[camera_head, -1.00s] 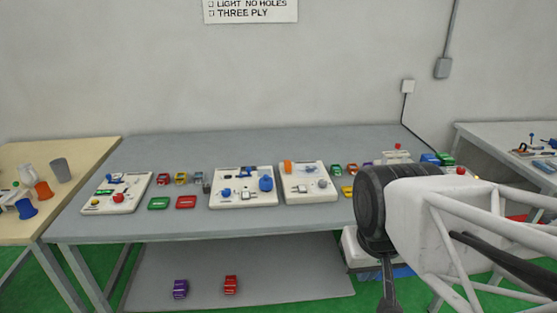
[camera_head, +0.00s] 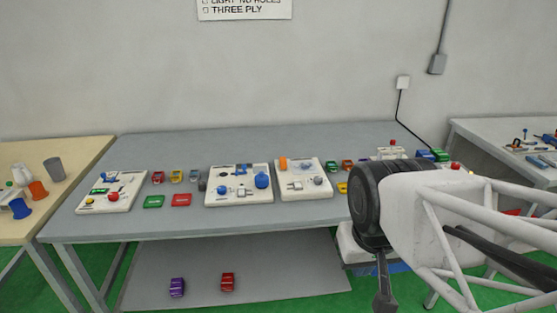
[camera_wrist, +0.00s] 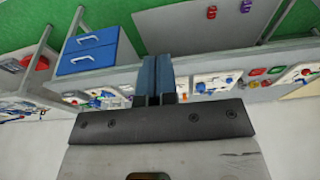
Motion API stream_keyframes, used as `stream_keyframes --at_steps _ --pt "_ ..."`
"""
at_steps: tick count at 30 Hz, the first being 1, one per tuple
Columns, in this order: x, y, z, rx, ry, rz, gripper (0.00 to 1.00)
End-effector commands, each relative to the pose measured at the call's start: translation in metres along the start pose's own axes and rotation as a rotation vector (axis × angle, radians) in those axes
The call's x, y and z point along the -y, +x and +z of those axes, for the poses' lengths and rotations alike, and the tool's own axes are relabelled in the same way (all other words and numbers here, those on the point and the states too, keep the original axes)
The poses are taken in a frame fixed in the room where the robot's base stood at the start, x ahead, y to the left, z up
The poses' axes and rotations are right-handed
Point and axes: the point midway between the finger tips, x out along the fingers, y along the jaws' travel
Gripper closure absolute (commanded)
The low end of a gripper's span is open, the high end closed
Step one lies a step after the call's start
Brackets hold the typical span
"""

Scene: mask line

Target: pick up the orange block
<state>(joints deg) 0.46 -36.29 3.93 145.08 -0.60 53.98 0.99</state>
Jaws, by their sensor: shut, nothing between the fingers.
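A small orange piece (camera_head: 283,163) stands upright on the back left of a white board (camera_head: 304,192) on the grey table. Whether it is a block or a round part is too small to tell. A small orange-red car-like piece (camera_head: 347,166) sits right of that board. My gripper (camera_wrist: 157,62) shows in the wrist view, its two blue-grey fingers together, shut and empty, with the table and boards beyond them. I cannot pick out the orange piece surely in that view. In the head view my arm covers the right part of the table.
More white boards (camera_head: 238,198) and several small coloured pieces stand along the grey table (camera_head: 150,232). Purple (camera_head: 177,287) and red (camera_head: 227,282) pieces lie on the lower shelf. A wooden table at left holds an orange cup (camera_head: 38,190). The wrist view, upside down, shows blue drawers (camera_wrist: 88,52).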

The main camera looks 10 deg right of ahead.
Motion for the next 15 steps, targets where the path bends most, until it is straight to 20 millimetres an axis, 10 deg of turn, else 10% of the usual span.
stream_keyframes --at_steps 12,15 --pt "0.0000 0.0000 0.0000 0.000 0.000 0.000 1.00" --pt "0.0000 0.0000 0.0000 0.000 0.000 0.000 0.85"
